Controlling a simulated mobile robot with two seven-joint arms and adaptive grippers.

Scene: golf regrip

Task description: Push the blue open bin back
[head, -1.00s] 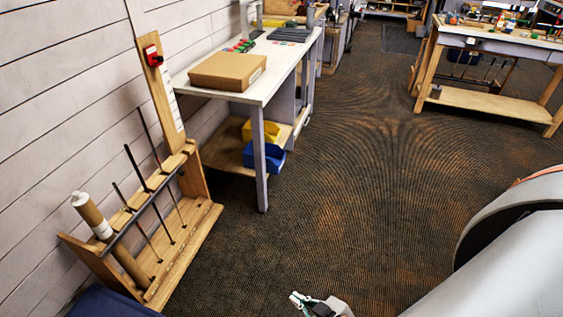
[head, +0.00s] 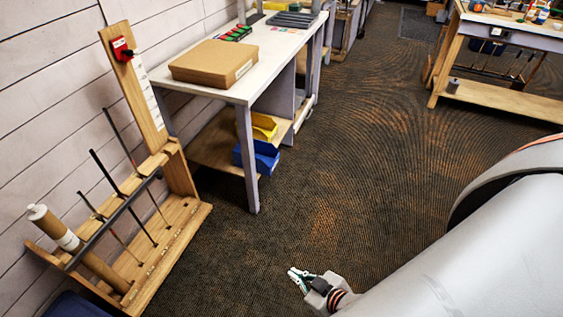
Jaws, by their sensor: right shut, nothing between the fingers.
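The blue open bin (head: 262,158) sits on the low wooden shelf under the white-topped bench, at the shelf's front edge near the bench leg. The leg hides part of its left side. A yellow bin (head: 264,127) stands just behind it on the same shelf. My right gripper (head: 296,277) shows at the bottom centre, over the carpet, well apart from the blue bin and nearer to me. Its fingers are together and empty. My left gripper is outside the view.
The bench (head: 222,86) carries a cardboard box (head: 212,62). A wooden club rack (head: 150,255) with several shafts and a tube stands at the left wall. A second workbench (head: 500,95) is at the far right. The carpet (head: 340,190) between is clear.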

